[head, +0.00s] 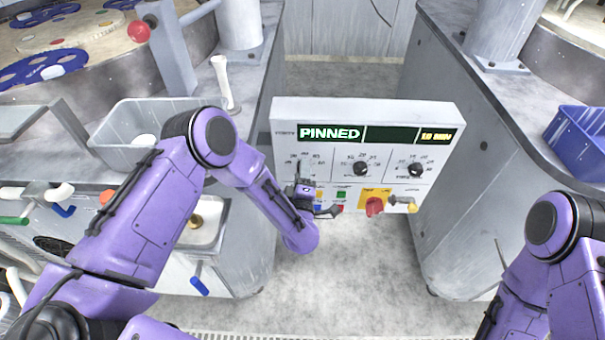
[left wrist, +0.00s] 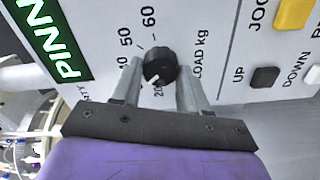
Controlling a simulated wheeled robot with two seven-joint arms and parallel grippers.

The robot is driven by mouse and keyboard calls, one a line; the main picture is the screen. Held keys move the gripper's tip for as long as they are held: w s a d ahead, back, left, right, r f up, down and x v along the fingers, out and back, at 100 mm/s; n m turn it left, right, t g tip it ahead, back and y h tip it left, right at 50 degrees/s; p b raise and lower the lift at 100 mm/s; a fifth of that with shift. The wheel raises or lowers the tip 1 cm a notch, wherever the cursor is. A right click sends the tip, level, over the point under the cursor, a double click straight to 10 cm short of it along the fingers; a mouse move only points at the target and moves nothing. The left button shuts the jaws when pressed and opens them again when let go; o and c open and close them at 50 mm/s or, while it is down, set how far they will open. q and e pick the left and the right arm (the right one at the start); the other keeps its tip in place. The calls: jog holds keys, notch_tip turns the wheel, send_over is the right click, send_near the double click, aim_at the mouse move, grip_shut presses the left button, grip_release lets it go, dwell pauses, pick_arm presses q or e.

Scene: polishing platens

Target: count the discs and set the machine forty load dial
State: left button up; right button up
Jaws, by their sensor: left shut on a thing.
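The white control panel (head: 285,112) stands between two machine bodies, its green display (head: 330,133) reading PINNED. The load dial (left wrist: 160,62) is a black knob with a white pointer aimed lower left in the left wrist view, between the 40 and 20 marks. My left gripper (left wrist: 158,90) is shut on this knob, one finger on each side. In the head view my left gripper (head: 303,190) covers the dial's lower part. Blue carriers (head: 40,70) with pale discs lie on the platen at upper left, partly cut off. My right gripper is out of frame.
Two more black knobs (head: 360,168), a red knob (head: 375,206) and coloured buttons sit right of the dial. A grey bin (head: 130,122) stands on the left bench, a blue bin (head: 580,140) on the right one. The floor (head: 370,270) between is clear.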

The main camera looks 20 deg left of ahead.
pick_arm(q)
jog(key=o, duration=1.1)
jog(key=shift+c, duration=0.2)
jog(key=shift+s, duration=0.1)
jog(key=b+v, duration=0.2)
jog(key=v, duration=0.8)
jog(key=shift+s, duration=0.25)
jog(key=shift+d, duration=0.1)
